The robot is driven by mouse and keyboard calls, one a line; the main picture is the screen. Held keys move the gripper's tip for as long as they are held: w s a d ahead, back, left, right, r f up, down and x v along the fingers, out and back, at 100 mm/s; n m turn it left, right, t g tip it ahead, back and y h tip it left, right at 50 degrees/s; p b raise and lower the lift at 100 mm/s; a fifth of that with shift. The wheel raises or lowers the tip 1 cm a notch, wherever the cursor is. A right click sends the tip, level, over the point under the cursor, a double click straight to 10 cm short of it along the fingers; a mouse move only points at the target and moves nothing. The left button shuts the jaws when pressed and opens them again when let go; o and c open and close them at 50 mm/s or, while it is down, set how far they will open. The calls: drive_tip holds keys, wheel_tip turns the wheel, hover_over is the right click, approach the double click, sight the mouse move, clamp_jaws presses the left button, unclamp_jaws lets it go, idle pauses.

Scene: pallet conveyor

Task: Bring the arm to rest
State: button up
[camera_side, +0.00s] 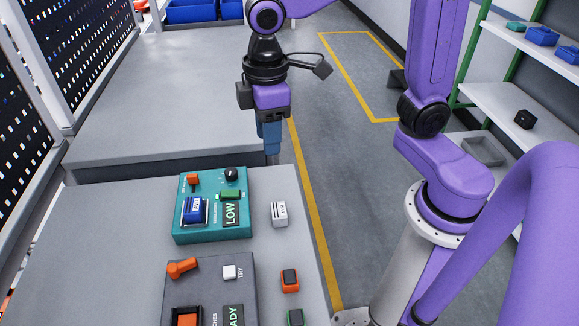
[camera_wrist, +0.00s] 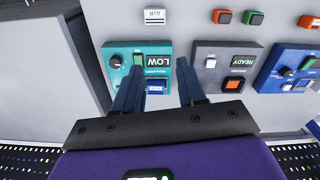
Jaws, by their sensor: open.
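My gripper (camera_side: 272,152) points down in the side view, near the far right corner of the grey bench, beyond the teal panel. In the wrist view its two blue fingers (camera_wrist: 160,75) are spread apart with nothing between them. The teal panel (camera_side: 213,232) carries a LOW display, a black knob, a green piece, an orange switch and a blue switch. In the wrist view this teal panel (camera_wrist: 122,49) lies beyond and partly behind the fingers. The gripper's exact height above the bench is hard to tell.
A dark grey panel (camera_side: 210,268) with a READY display, orange lever and white button is nearer the camera. A small white labelled block (camera_side: 279,214) and an orange block (camera_side: 290,281) sit along the bench's right side. A shelf (camera_side: 505,100) stands right, past open floor.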

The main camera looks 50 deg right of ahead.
drive_tip(key=s+d+f, duration=0.2)
drive_tip(key=s+d, duration=0.3)
drive_tip(key=s, duration=0.2)
drive_tip(key=s+d+f+n, duration=0.1)
drive_tip(key=s+d+f, duration=0.1)
drive_tip(key=s+d, duration=0.3)
drive_tip(key=s, duration=0.3)
drive_tip(key=shift+n, duration=0.3)
